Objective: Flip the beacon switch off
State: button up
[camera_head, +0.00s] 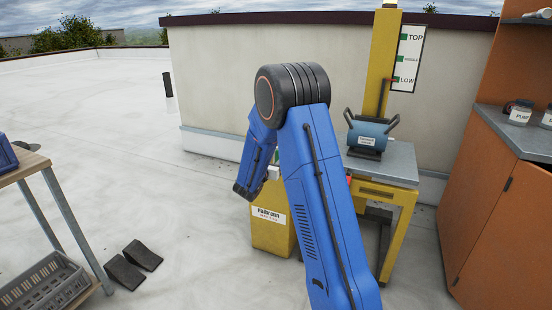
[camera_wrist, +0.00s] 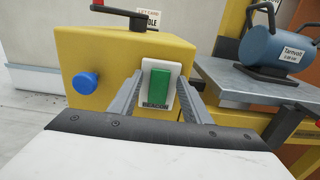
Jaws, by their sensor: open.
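The beacon switch is a green rocker (camera_wrist: 159,86) on a white plate (camera_wrist: 155,106) marked BEACON, on the face of a yellow box (camera_wrist: 95,58) in the wrist view. The green face looks plain, and I cannot tell its on or off position from it. My gripper (camera_wrist: 159,80) is open, with one grey finger on each side of the switch plate. The fingertips are close to the box face; I cannot tell whether they touch it. In the head view, a yellow box (camera_head: 268,232) stands behind my blue arm, which hides the switch and the gripper.
A round blue button (camera_wrist: 86,84) sits left of the switch, and a dark lever (camera_wrist: 132,14) is on top of the box. A blue Tärnvolt unit (camera_head: 368,134) stands on a grey table (camera_head: 400,163) to the right. Orange cabinets (camera_head: 490,205) stand further right. Open roof lies left.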

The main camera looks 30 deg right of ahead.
jog(key=c, duration=1.1)
jog(key=shift+o, duration=0.3)
jog(key=shift+f+t+h, duration=0.35)
jog(key=shift+t+h, duration=0.25)
jog(key=shift+h, duration=0.1)
jog(key=shift+s+a+f+t+h, duration=0.15)
jog(key=shift+f+t+h, duration=0.1)
jog(key=shift+t+h, duration=0.45)
jog(key=o, duration=1)
jog(key=shift+o, duration=0.2)
jog(key=shift+a, duration=0.1)
jog(key=v, duration=1.7)
jog(key=shift+a, duration=0.1)
